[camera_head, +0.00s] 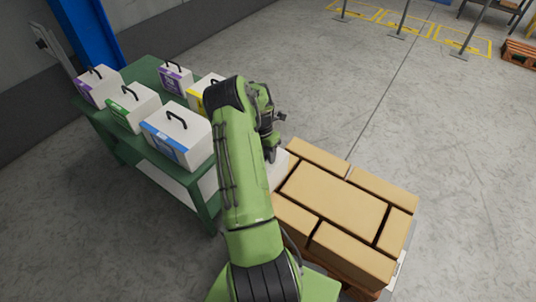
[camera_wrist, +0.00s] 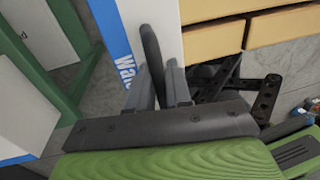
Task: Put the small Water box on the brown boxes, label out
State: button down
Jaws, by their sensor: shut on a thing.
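My gripper (camera_wrist: 165,88) is shut on the black handle (camera_wrist: 151,50) of a white box (camera_wrist: 160,14) with a blue label strip (camera_wrist: 113,32) reading "Wat...", the rest hidden. In the wrist view, the strip is on the box's left side, away from the brown boxes (camera_wrist: 285,26). In the head view, the held white box (camera_head: 279,171) shows partly behind my arm, beside the left edge of the brown boxes (camera_head: 335,202). I cannot tell whether they touch. The brown boxes form a flat, closely packed layer.
A green table (camera_head: 146,166) at left holds several white handled boxes, including a large blue-labelled one (camera_head: 190,130), a green-labelled one (camera_head: 140,108) and purple-labelled ones. The floor (camera_head: 440,130) right of and behind the brown boxes is clear.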

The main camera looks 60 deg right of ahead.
jog(key=shift+f, duration=0.3)
dwell(0.4)
jog(key=c, duration=1)
grip_release()
jog(key=shift+o, duration=0.2)
notch_tip(320, 180, up, 16)
jog(key=w+p, duration=0.2)
jog(key=shift+w+d+f, duration=0.25)
jog(key=shift+w, duration=0.15)
